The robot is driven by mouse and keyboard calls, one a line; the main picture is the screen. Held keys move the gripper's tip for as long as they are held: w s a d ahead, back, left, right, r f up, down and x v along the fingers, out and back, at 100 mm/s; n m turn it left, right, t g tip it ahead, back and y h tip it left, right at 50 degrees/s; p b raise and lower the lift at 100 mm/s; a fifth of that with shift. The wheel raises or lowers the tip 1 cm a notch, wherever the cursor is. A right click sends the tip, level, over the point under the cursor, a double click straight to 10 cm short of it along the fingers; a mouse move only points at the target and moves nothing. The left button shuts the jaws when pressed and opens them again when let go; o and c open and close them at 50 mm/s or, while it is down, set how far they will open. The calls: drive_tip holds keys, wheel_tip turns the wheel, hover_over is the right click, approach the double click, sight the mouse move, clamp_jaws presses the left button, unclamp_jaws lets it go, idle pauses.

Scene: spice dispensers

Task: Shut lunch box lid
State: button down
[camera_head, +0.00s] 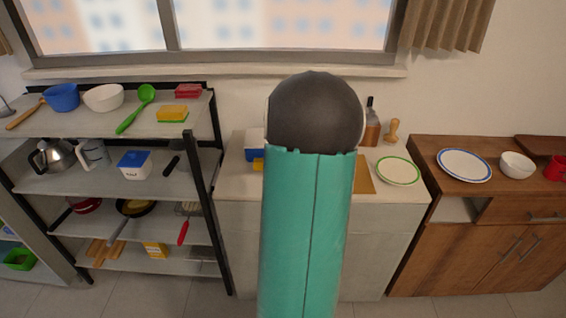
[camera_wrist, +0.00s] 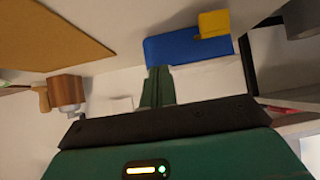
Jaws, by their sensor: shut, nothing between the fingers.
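I cannot clearly tell how far the lid is open. My gripper (camera_wrist: 157,86) is shut and empty, its green fingers together close to the blue side in the picture; contact cannot be told. In the head view the gripper is hidden behind my arm.
A metal shelf rack (camera_head: 70,184) with kitchenware stands left. A wooden cabinet (camera_head: 500,210) stands right. The wall is close behind.

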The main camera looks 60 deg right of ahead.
drive_tip(key=s+a+f, duration=0.1)
drive_tip(key=s+a, duration=0.4)
drive_tip(key=a, duration=0.3)
drive_tip(key=shift+f, duration=0.15)
drive_tip(key=shift+a, duration=0.15)
drive_tip(key=w+a+r+n+t+y, duration=0.1)
drive_tip(key=w+a+r+n+y, duration=0.3)
drive_tip(key=a, duration=0.7)
drive_tip(key=w+a+r+n, duration=0.2)
drive_tip(key=w+a+r, duration=0.45)
drive_tip(key=a, duration=0.55)
drive_tip(key=s+a+r+n+y, duration=0.2)
drive_tip(key=s+a+r+n, duration=0.1)
drive_tip(key=a, duration=0.8)
drive_tip(key=s+a+r+n+y, duration=0.2)
drive_tip(key=s+a, duration=0.4)
drive_tip(key=a, duration=0.6)
drive_tip(key=shift+s+r+n+g+y, duration=0.2)
drive_tip(key=shift+r+n+g+y, duration=0.2)
drive_tip(key=shift+y, duration=0.1)
